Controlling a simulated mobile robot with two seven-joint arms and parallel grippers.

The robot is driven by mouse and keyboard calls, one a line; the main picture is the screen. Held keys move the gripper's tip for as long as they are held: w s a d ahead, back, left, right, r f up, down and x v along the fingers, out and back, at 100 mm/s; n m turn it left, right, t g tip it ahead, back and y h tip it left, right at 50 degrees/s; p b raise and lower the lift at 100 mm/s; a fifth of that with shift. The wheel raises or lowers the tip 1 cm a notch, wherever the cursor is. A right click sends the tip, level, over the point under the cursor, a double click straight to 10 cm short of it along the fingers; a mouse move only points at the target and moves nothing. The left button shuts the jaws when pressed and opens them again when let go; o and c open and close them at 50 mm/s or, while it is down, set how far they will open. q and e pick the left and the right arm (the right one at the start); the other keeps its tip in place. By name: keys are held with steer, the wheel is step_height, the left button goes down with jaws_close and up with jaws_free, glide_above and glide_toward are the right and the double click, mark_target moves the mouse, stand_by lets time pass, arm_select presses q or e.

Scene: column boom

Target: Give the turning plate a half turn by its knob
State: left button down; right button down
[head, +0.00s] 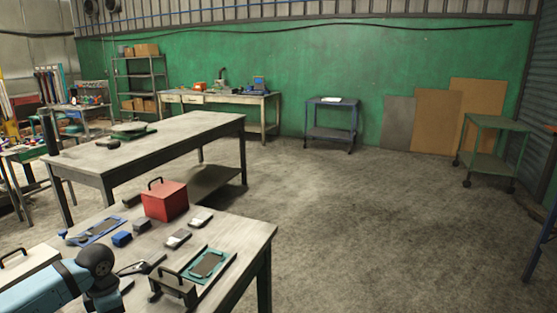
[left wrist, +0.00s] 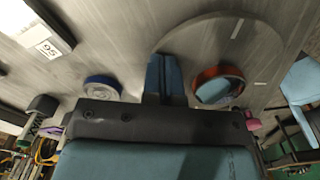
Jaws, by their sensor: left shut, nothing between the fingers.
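In the left wrist view a flat round grey plate (left wrist: 200,36) lies on the grey surface at upper centre-right, with white marks near its edge. I take it for the turning plate; its lower part is hidden behind my gripper. My left gripper (left wrist: 164,75) shows as two blue fingers shut together, empty, overlapping the plate's left side in the picture. An orange-red ring (left wrist: 217,70) shows just right of the fingers; I cannot tell whether it rests on the plate. I cannot make out the knob. The head view shows my left arm at lower left, its fingers not visible. My right gripper is not visible.
On the near table in the head view stand a red box with a handle (head: 165,201), a teal frame (head: 190,269) and small blocks.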

arm_select(q)
steer(key=shift+s+a, duration=0.15)
steer(key=shift+a, duration=0.25)
steer(key=shift+s+a, duration=0.25)
steer(key=shift+a, duration=0.15)
steer(key=shift+w+d, duration=0.15)
steer(key=shift+d, duration=0.05)
stand_by(0.3)
steer(key=shift+w+d, duration=0.15)
steer(key=shift+d, duration=0.1)
steer(key=shift+r+p, duration=1)
steer(key=shift+r, duration=1)
step_height(320, 180, up, 5)
steer(key=p, duration=0.2)
steer(key=shift+p, duration=0.3)
